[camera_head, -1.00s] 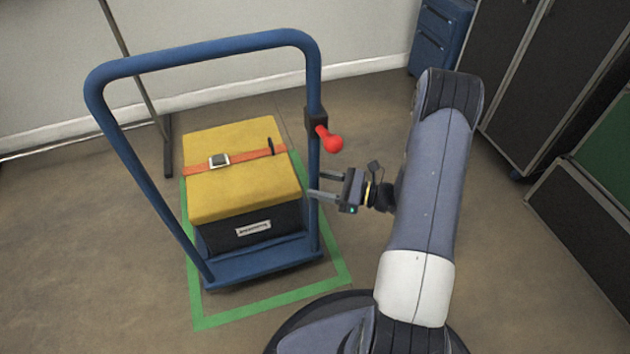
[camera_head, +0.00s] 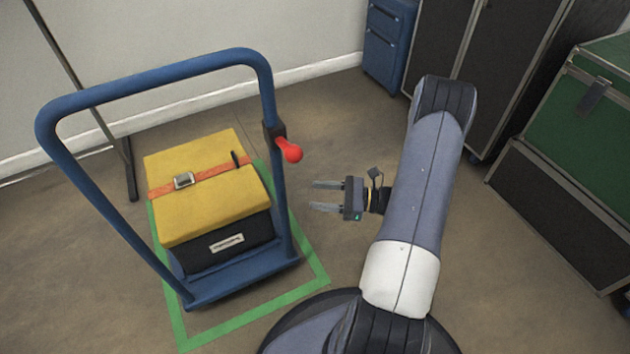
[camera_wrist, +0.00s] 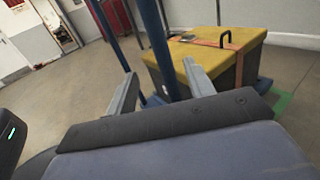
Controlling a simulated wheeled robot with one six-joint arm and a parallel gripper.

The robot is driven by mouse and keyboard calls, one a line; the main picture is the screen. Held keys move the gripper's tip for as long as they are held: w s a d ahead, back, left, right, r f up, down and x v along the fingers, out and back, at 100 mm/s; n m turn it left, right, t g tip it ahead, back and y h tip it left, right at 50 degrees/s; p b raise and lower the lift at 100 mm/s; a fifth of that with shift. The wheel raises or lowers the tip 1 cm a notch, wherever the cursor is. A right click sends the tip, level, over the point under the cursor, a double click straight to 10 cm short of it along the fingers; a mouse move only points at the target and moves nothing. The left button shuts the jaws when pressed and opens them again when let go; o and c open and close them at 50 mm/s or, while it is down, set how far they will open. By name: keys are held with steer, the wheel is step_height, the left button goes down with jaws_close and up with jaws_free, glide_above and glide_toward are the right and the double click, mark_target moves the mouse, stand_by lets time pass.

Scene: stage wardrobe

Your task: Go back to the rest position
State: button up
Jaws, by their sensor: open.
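My gripper (camera_head: 328,196) is open and empty, its two fingers parallel and pointing left in the head view. It is in the air to the right of the blue cart (camera_head: 157,66), clear of the cart's upright. In the wrist view my gripper (camera_wrist: 160,85) has its fingers spread, with the cart's blue post (camera_wrist: 157,45) and the yellow-lidded case (camera_wrist: 222,58) beyond them. The case (camera_head: 205,218) sits on the cart with an orange strap (camera_head: 212,175) across its lid. A red knob (camera_head: 292,152) sticks out from the cart's right upright.
Green floor tape (camera_head: 250,305) outlines the area under the cart. A green trunk (camera_head: 598,110), dark cases (camera_head: 560,213) and a blue cabinet (camera_head: 388,45) stand on the right and at the back. A thin stand (camera_head: 85,95) is behind the cart. The floor between cart and cases is clear.

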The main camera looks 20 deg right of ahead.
mark_target(282, 193)
steer(key=b+x, duration=0.2)
steer(key=x, duration=0.8)
steer(key=shift+w+a, duration=0.15)
steer(key=shift+a, duration=0.2)
steer(key=shift+d+b, duration=0.1)
steer(key=shift+b, duration=0.2)
